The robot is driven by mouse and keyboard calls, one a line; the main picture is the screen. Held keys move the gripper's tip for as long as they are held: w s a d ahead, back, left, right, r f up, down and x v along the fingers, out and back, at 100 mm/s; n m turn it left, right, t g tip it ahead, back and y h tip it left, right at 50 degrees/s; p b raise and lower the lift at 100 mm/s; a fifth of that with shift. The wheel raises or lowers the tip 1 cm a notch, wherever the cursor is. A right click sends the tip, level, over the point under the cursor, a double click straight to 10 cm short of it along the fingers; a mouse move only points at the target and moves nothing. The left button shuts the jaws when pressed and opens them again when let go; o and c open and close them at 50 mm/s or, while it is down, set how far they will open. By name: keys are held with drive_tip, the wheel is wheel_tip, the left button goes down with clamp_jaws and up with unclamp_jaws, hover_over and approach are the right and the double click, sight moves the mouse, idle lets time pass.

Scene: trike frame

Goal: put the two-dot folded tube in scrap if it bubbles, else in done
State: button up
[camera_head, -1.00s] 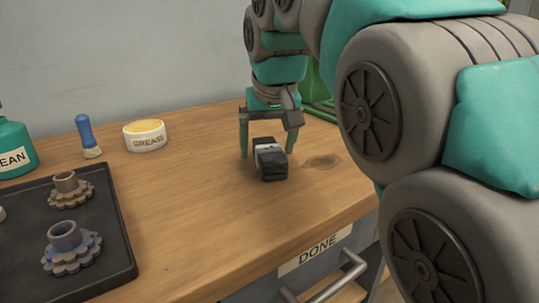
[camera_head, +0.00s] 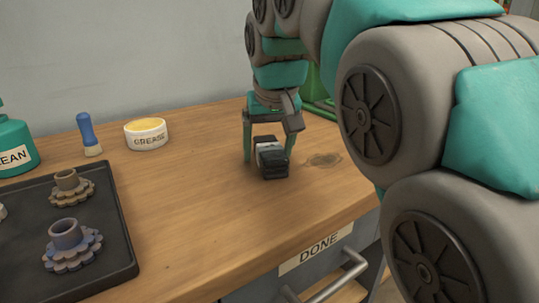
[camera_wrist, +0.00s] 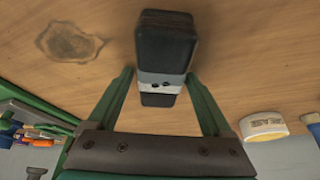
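The folded tube (camera_head: 270,161) is black with a pale band and lies on the wooden workbench. In the wrist view the tube (camera_wrist: 166,50) shows two dark dots on its pale band. My gripper (camera_head: 267,158) is low over the bench with its green fingers open on either side of the tube. A drawer labelled DONE (camera_head: 317,250) is under the bench's front edge. No scrap container can be made out. No bubbles are visible.
A black tray (camera_head: 110,215) with toothed parts (camera_head: 72,245) is at the left. A grease tub (camera_head: 146,134), a blue-handled brush (camera_head: 86,133) and a teal CLEAN bottle (camera_head: 14,145) stand behind it. The bench between the tray and tube is clear.

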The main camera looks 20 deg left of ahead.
clamp_jaws()
idle(0.4)
drive_tip(key=shift+r, duration=0.1)
